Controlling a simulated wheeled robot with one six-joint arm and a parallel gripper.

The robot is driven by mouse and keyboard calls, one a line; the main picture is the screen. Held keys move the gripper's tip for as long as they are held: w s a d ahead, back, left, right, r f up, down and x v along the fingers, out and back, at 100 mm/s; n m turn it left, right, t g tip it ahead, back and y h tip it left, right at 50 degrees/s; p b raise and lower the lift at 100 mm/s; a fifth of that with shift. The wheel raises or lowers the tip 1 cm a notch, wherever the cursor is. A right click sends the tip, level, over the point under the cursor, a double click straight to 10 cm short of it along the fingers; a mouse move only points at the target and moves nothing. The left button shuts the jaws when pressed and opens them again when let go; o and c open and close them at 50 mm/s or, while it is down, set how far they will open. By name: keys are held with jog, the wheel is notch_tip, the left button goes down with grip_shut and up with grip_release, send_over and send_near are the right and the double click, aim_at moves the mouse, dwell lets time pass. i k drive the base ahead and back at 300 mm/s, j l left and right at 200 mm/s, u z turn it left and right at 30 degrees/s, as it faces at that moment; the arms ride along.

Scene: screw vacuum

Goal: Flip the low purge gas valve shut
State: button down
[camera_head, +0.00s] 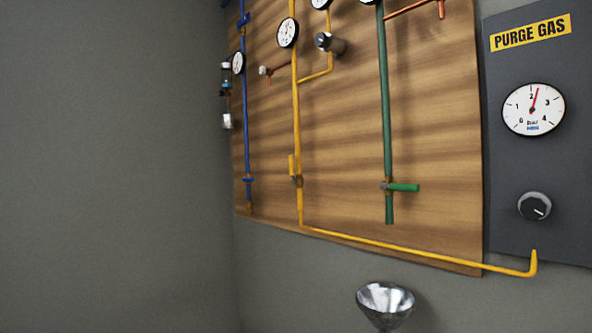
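My gripper is not in view, and nothing touches the valve.
The wooden board (345,130) also carries a green pipe (384,110) with a sideways green handle (404,187) and a blue pipe (245,120) with a blue handle (248,180). A metal funnel (386,297) is below. The left side is bare wall.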

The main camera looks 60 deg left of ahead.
aim_at(291, 171)
jog(key=u, duration=1.6)
